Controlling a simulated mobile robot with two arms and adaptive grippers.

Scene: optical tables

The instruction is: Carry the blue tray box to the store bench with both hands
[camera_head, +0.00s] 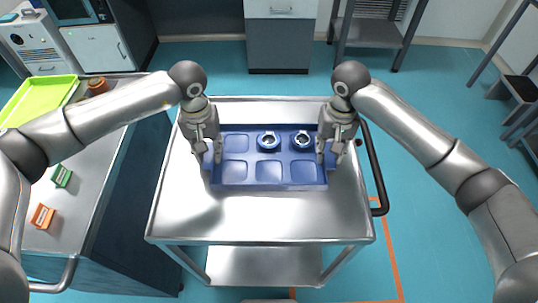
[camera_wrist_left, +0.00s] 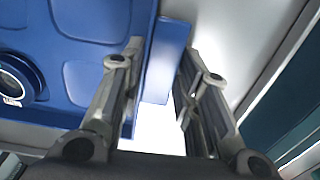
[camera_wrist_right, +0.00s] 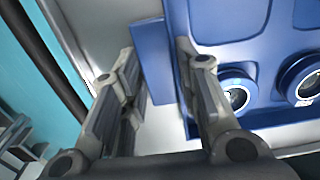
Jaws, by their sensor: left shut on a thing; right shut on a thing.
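The blue tray box (camera_head: 268,186) is on the top of a steel cart in the head view, with square compartments in its floor. Two blue ring-shaped parts with pale rims, one left (camera_head: 268,140) and one right (camera_head: 302,140), sit in its far compartments. My left gripper (camera_head: 207,158) is shut on the tray's left side; the left wrist view shows its fingers either side of a blue flange (camera_wrist_left: 168,60). My right gripper (camera_head: 329,157) is shut on the tray's right side; the right wrist view shows its fingers either side of a flange (camera_wrist_right: 153,65).
The steel cart (camera_head: 260,222) has a black handle (camera_head: 375,170) on its right and a lower shelf. A bench (camera_head: 85,195) at the left holds a green tray (camera_head: 38,98), a green block (camera_head: 61,176) and an orange block (camera_head: 42,216). Open floor (camera_head: 440,120) lies right of the cart.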

